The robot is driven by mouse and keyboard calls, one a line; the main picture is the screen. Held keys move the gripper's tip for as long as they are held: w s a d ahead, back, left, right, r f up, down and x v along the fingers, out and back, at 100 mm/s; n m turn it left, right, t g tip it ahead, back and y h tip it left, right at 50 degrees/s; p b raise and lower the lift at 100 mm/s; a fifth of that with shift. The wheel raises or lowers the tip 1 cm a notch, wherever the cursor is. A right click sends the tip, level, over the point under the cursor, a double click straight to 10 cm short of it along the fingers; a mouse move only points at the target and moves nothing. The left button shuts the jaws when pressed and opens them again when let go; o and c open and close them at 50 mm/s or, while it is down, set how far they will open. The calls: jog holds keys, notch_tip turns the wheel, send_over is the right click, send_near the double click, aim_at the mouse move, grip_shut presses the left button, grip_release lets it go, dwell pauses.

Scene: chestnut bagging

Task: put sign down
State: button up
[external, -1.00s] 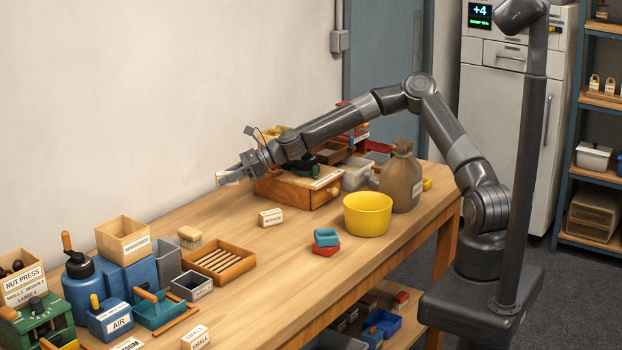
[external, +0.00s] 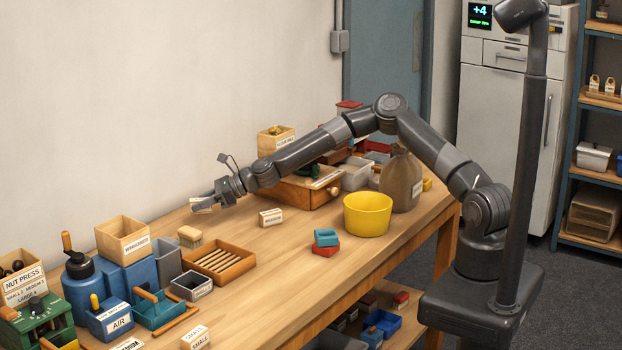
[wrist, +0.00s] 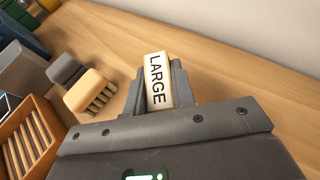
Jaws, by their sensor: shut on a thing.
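A small cream sign reading "LARGE" (wrist: 157,80) is held between the two fingers of my gripper (wrist: 156,92) in the wrist view. In the external view my gripper (external: 202,204) is above the back part of the workbench near the wall, shut on the sign, of which only a pale bit shows. Whether the sign touches the bench is hard to tell. Another sign block, reading "MEDIUM" (external: 271,217), stands on the bench to the right of the gripper. A block reading "SMALL" (external: 196,338) is at the front edge.
A brush (external: 191,237) and a slatted wooden tray (external: 245,272) lie near my gripper; the brush also shows in the wrist view (wrist: 90,92). A yellow bowl (external: 367,214) and a sack (external: 402,180) stand to the right. Bare bench (wrist: 225,85) lies right of the sign.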

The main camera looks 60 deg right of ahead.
aim_at(202, 212)
jog(key=shift+f, duration=1.95)
jog(key=shift+f, duration=0.15)
jog(key=o, duration=1)
jog(key=shift+c, duration=0.2)
jog(key=shift+s+d+r, duration=0.15)
jog(key=shift+d+r, duration=0.1)
jog(key=v, duration=1.1)
jog(key=shift+s+d+r, duration=0.15)
jog(key=shift+s, duration=0.05)
